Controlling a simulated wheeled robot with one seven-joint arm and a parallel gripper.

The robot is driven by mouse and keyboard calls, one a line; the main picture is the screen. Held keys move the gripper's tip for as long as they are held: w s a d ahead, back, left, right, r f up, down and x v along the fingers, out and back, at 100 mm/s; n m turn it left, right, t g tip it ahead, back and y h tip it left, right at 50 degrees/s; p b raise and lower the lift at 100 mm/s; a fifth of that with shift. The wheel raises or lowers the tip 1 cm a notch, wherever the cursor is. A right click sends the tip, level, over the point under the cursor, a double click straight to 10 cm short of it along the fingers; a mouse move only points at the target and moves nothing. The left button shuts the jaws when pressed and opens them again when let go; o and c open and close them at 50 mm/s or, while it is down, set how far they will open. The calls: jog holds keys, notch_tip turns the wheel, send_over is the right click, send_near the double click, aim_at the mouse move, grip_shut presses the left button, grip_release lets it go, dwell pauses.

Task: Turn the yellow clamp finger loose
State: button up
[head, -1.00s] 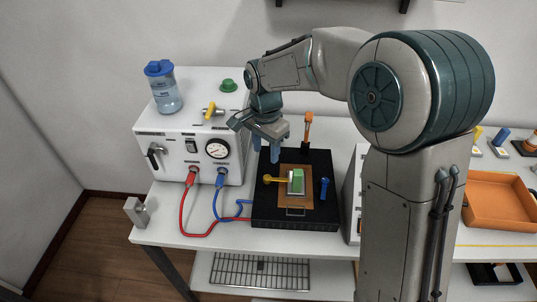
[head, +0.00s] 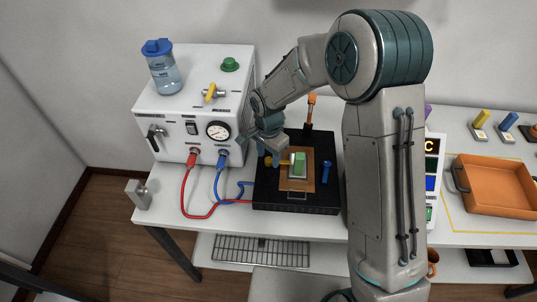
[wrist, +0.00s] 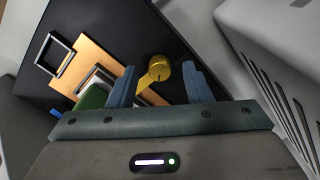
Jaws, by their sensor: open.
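The yellow clamp finger (wrist: 157,72) shows in the wrist view as a round knob with a flat arm reaching over the edge of the copper-coloured plate (wrist: 97,55). In the head view the plate (head: 297,183) lies on a black base (head: 263,195), with a green block (head: 299,164) on it. The clamp finger (head: 271,161) is small there and partly behind my gripper (head: 272,158). In the wrist view my gripper (wrist: 162,88) is open, its two blue fingers on either side of the yellow knob. Whether they touch it I cannot tell.
A white instrument box (head: 180,110) with a gauge, red and blue hoses stands close left of my gripper. A blue clamp finger (head: 326,171) and an orange-handled tool (head: 310,108) stand at the base's right and back. An orange tray (head: 497,187) lies far right.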

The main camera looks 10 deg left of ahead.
jog(key=shift+f, duration=0.45)
grip_shut()
